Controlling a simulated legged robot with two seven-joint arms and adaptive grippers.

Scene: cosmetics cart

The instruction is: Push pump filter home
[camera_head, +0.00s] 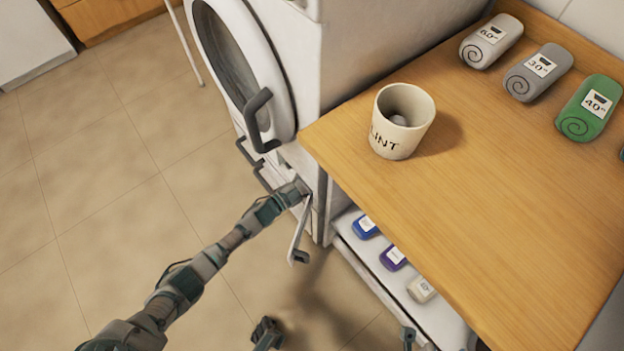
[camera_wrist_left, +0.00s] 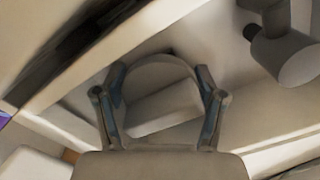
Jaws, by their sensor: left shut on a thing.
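My left gripper (camera_head: 301,188) is at the low front opening, beside a thin tilted flap (camera_head: 299,232). In the left wrist view my left gripper (camera_wrist_left: 160,105) has its fingers on both sides of a rounded grey pump filter (camera_wrist_left: 160,88), shut on it. The filter sits in a pale recess; how deep it is seated is unclear. In the head view the filter is hidden by the gripper. My right gripper (camera_head: 338,336) shows only as two separated fingertips at the bottom edge.
A wooden counter (camera_head: 480,190) to the right holds a LINT cup (camera_head: 402,122) and several rolled towels (camera_head: 538,72). A white shelf (camera_head: 350,243) below carries blue, purple and pale labelled items. The tiled floor at left is clear.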

